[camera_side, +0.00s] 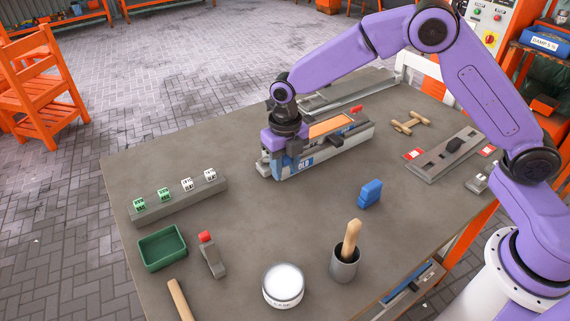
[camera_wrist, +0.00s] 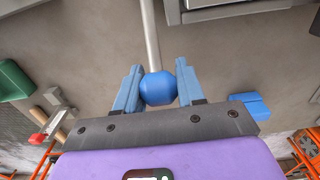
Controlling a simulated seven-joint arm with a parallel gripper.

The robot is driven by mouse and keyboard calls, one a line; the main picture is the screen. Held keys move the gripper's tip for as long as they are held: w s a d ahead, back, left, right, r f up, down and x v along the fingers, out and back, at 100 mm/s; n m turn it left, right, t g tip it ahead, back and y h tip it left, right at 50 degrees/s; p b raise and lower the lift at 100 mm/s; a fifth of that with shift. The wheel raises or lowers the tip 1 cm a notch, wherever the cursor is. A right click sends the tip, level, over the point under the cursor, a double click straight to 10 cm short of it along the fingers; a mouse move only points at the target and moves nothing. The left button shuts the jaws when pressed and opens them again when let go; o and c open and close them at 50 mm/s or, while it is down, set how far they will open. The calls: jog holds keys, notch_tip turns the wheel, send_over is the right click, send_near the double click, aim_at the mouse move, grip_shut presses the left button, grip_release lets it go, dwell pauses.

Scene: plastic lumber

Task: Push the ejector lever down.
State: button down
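In the wrist view a blue ball knob (camera_wrist: 157,88) sits on the end of a pale metal rod (camera_wrist: 151,35), which looks like the ejector lever. My gripper (camera_wrist: 159,80) has one blue finger on each side of the knob, and both appear to touch it. In the side view my gripper (camera_side: 290,163) is low at the left end of the long grey moulding machine (camera_side: 345,145), which has an orange top panel. There my gripper and wrist hide the knob and rod.
A grey block (camera_side: 180,203) with several white and green cubes, a green tray (camera_side: 162,247), a red-tipped tool (camera_side: 212,256), a white tin (camera_side: 283,285) and a cup (camera_side: 344,264) stand at the front. A blue block (camera_side: 370,193) lies right of my gripper. The middle of the table is clear.

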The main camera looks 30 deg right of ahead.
aim_at(288, 196)
jog(key=shift+s+f+t, duration=0.45)
jog(key=shift+f+t, duration=0.35)
jog(key=shift+s+f, duration=0.2)
jog(key=shift+f, duration=0.5)
jog(key=shift+s+f, duration=0.2)
jog(key=shift+f, duration=1.25)
jog(key=c, duration=0.8)
grip_release()
jog(key=shift+o, duration=0.2)
jog(key=shift+r, duration=0.1)
notch_tip(288, 196, up, 17)
jog(key=s, duration=0.2)
jog(key=shift+s, duration=0.1)
jog(key=shift+c, duration=0.3)
